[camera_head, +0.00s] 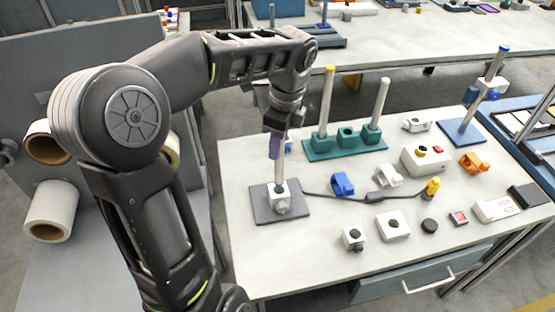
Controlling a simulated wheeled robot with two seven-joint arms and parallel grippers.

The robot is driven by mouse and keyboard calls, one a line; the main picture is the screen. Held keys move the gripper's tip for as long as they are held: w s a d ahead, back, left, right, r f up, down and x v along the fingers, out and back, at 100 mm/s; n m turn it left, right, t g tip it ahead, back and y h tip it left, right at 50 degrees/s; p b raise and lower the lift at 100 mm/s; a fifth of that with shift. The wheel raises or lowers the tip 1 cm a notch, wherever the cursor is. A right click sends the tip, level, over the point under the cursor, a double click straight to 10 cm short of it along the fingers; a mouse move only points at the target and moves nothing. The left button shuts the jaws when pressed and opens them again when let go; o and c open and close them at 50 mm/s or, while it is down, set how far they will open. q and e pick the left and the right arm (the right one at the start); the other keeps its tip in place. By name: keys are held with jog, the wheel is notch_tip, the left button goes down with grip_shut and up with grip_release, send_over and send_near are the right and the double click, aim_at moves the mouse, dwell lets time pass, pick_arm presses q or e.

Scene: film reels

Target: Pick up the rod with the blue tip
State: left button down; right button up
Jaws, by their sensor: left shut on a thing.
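My left gripper (275,130) is shut on the upper end of a pale rod (279,172), where a purple part shows. This rod stands upright, its lower end at a white clamp block (279,196) on a grey base plate (262,212). Another rod, with a blue tip (504,48), stands tilted on a blue base plate (462,131) at the right, with a white clamp on it. It is well apart from my left gripper. My right gripper is not in view.
A teal holder (346,146) behind bears a yellow-tipped rod (328,100) and a plain pale rod (380,100). Small parts, including a blue clip (342,184), an orange clip (473,163) and a white box (427,161), cover the middle and right. The front left tabletop is clear.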

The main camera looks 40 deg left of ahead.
pick_arm(q)
jog(key=shift+r, duration=1)
